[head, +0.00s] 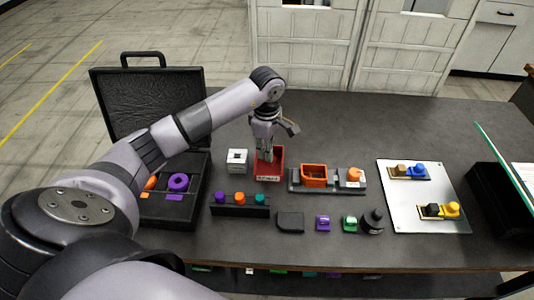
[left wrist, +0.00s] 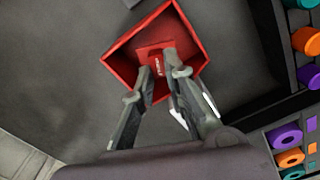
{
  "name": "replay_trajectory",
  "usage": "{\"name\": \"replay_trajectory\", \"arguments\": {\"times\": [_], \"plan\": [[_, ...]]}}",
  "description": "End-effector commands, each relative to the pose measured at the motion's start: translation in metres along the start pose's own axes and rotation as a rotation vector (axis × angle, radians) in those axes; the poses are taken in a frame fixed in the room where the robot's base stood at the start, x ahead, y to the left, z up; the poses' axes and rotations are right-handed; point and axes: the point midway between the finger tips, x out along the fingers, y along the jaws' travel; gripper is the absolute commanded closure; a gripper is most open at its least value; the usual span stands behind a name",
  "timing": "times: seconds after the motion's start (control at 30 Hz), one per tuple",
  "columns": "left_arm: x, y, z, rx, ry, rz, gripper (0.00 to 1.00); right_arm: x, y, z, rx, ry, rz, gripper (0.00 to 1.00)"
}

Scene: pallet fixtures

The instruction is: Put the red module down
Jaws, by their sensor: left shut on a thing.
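My left gripper (head: 267,147) is over the red open-topped bin (head: 270,178), its fingers reaching down into it. In the left wrist view the gripper (left wrist: 162,78) is shut on the red module (left wrist: 157,58), a small red block with a pale marking. The module is inside the walls of the bin (left wrist: 122,46). I cannot tell whether it touches the bin floor. In the head view the module is hidden by the gripper and bin. My right gripper is not in view.
A white cube (head: 237,161) stands left of the bin. A dark fixture (head: 327,187) with an orange box (head: 314,174) is to the right. A dark rack (head: 238,211) with coloured knobs is in front. An open black case (head: 150,100) lies left, a white plate (head: 405,212) right.

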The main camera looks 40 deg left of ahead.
Motion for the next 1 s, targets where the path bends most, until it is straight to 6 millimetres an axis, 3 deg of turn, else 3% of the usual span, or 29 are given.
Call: {"name": "replay_trajectory", "arguments": {"times": [0.2,0.6,0.63,0.73,1.0], "plan": [[0.026,-0.001,0.0,-0.001,0.0,-0.002,1.0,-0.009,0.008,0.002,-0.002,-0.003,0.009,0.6],[0.033,0.0,0.0,0.0,0.0,0.0,1.0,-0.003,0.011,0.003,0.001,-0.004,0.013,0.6],[0.031,0.0,0.0,0.0,0.0,0.0,0.85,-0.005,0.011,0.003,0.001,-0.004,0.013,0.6],[0.031,0.0,0.0,0.0,0.0,-0.001,0.79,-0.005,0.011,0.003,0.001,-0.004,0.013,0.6],[0.03,0.0,0.0,-0.001,0.0,-0.001,0.79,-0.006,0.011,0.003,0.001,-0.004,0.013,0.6]]}}
